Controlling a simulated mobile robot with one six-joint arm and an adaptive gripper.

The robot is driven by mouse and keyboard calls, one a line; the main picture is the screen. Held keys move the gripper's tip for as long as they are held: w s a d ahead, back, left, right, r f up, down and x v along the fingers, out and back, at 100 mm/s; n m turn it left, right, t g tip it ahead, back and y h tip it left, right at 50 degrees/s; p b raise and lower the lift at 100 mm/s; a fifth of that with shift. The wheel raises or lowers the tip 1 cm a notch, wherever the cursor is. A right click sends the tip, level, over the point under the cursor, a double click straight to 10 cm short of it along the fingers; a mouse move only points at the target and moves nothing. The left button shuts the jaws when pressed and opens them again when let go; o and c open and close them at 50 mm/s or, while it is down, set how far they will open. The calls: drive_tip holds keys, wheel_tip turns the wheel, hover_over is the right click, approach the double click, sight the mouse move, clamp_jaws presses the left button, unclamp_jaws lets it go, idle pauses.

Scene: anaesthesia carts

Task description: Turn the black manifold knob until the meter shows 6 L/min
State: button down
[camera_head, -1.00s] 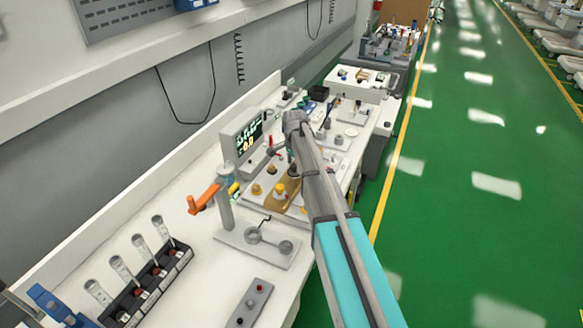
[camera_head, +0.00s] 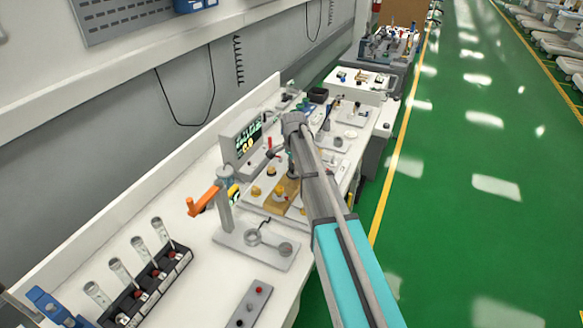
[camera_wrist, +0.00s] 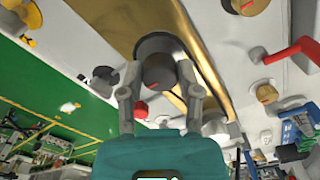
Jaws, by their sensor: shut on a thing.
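The black manifold knob (camera_wrist: 157,70), with a small red mark on its face, sits on a brass-coloured manifold plate (camera_wrist: 120,22) in the wrist view. My gripper (camera_wrist: 160,88) has one finger on each side of the knob and is shut on it. In the head view my arm covers the knob, and the brass plate (camera_head: 287,190) shows beside it. The meter (camera_head: 242,138) stands behind on the bench, with green and yellow digits too small to read surely.
An orange-handled post (camera_head: 224,205) stands left of the manifold. A rack of tubes (camera_head: 150,285) is at the front left. Red-handled (camera_wrist: 302,50) and yellow fittings (camera_wrist: 28,15) are close around my gripper. The green floor at right is clear.

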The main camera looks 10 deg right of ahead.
drive_tip(key=shift+w+n, duration=0.15)
drive_tip(key=shift+n, duration=0.25)
drive_tip(key=n, duration=0.2)
drive_tip(key=shift+d+n, duration=0.1)
drive_tip(key=shift+n, duration=0.3)
drive_tip(key=n, duration=0.3)
drive_tip(key=shift+n, duration=0.3)
drive_tip(key=n, duration=0.3)
drive_tip(key=shift+n, duration=0.3)
drive_tip(key=n, duration=0.3)
drive_tip(key=shift+n, duration=0.3)
drive_tip(key=n, duration=1.4)
